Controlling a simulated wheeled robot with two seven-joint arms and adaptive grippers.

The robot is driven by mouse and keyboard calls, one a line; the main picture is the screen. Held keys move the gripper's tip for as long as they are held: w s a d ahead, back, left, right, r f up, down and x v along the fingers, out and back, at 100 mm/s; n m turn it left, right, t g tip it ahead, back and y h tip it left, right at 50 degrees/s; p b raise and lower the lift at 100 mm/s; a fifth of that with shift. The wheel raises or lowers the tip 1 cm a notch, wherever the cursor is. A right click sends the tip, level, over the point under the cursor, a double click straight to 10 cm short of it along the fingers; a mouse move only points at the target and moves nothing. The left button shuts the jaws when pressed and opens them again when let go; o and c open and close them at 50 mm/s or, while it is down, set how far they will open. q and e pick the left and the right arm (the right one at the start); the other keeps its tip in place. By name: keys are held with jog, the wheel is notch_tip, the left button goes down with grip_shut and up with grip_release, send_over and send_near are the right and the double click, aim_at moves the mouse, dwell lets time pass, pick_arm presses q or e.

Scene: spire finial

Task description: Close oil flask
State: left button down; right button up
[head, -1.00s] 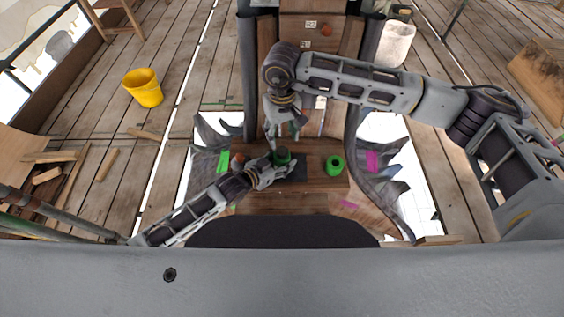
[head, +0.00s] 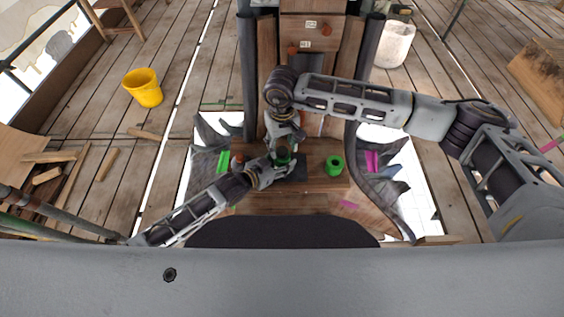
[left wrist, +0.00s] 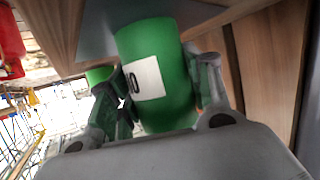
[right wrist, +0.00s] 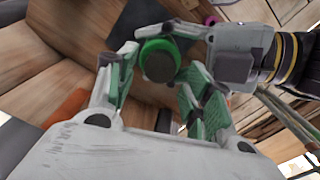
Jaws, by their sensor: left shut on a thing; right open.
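The green oil flask (left wrist: 158,75) with a white label stands between the fingers of my left gripper (left wrist: 162,92), which is shut on it. In the head view the left gripper (head: 270,172) comes from the lower left at the dark plate. In the right wrist view the flask's green rim (right wrist: 148,45) surrounds a dark round centre; I cannot tell whether that is a stopper or the open mouth. My right gripper (right wrist: 158,100) is open, its fingertips either side of the flask top, pointing down at it. In the head view the right gripper (head: 287,150) hides most of the flask.
A green ring-shaped object (head: 335,165) stands on the wooden bench to the right of the flask. A reddish round object (head: 237,162) is to the left. A tall wooden panel (head: 312,30) with labels rises behind. A yellow bucket (head: 144,87) and white bucket (head: 395,44) stand on the floor.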

aim_at(282, 161)
jog(key=shift+f, duration=1.25)
jog(key=c, duration=1.1)
